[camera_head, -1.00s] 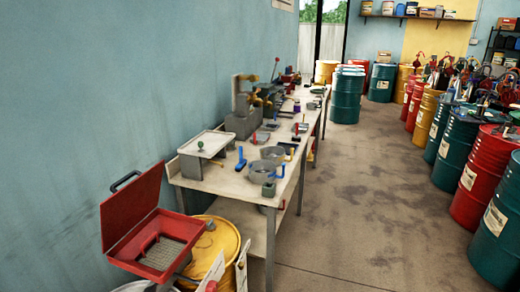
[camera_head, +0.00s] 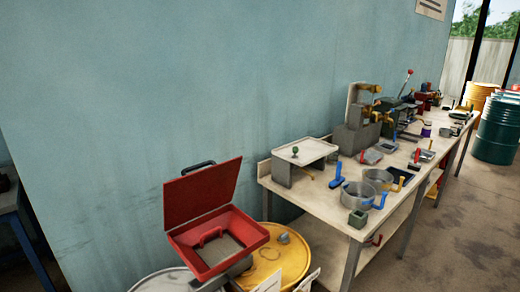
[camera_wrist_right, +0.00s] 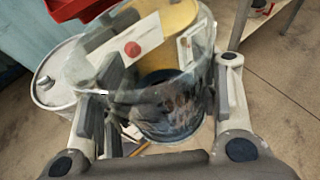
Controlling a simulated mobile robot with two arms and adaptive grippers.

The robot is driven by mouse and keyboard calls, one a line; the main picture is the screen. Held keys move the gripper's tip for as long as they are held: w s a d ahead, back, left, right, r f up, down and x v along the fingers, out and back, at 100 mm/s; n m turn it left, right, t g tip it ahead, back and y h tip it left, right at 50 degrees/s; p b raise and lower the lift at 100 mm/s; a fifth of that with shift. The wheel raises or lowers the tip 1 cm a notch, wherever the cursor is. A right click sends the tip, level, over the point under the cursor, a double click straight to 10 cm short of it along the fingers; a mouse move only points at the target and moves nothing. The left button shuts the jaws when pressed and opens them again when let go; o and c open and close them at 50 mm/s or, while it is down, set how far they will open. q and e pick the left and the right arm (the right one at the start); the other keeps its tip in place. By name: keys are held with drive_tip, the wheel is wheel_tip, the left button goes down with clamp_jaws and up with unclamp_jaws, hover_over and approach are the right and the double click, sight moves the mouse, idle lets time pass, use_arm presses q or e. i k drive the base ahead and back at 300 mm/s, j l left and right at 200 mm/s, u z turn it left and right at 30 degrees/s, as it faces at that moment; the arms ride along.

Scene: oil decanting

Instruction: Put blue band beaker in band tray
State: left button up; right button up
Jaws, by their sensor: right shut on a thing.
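In the right wrist view, my right gripper (camera_wrist_right: 160,85) is shut on a clear beaker (camera_wrist_right: 135,97), one finger on each side of its wall. The lower part looks dark through the glass. I cannot make out a blue band on it. No gripper shows in the head view, and my left gripper is in neither view. I cannot tell which thing is the band tray. A pale flat tray (camera_head: 305,150) on a grey stand is at the workbench's near left end, with a green knob on it.
The long workbench (camera_head: 335,212) holds pots with blue (camera_head: 357,196) and yellow (camera_head: 378,179) handles and a small green box (camera_head: 358,219). An open red case (camera_head: 252,238) stands above a yellow drum (camera_head: 290,260), beside a pale drum (camera_head: 160,281). Open floor (camera_head: 460,235) lies right of the bench.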

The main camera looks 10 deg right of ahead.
sight(369, 159)
drive_tip(key=i+l, duration=0.1)
drive_tip(key=l, duration=0.3)
drive_tip(key=i+l, duration=0.15)
drive_tip(key=l, duration=0.25)
drive_tip(key=i+l+u, duration=0.1)
drive_tip(key=l, duration=0.3)
drive_tip(key=i+l, duration=0.1)
drive_tip(key=l, duration=0.35)
drive_tip(key=i+l, duration=0.1)
drive_tip(key=l, duration=0.3)
drive_tip(key=i+l, duration=0.15)
drive_tip(key=l, duration=0.25)
drive_tip(key=i+l+u, duration=0.1)
drive_tip(key=l, duration=0.25)
drive_tip(key=i+l, duration=0.2)
drive_tip(key=l, duration=0.2)
drive_tip(key=i+l+u, duration=0.1)
drive_tip(key=l, duration=0.3)
drive_tip(key=i+l, duration=0.15)
drive_tip(key=l, duration=0.25)
drive_tip(key=i+l+u, duration=0.1)
drive_tip(key=i+l, duration=0.7)
drive_tip(key=i, duration=0.05)
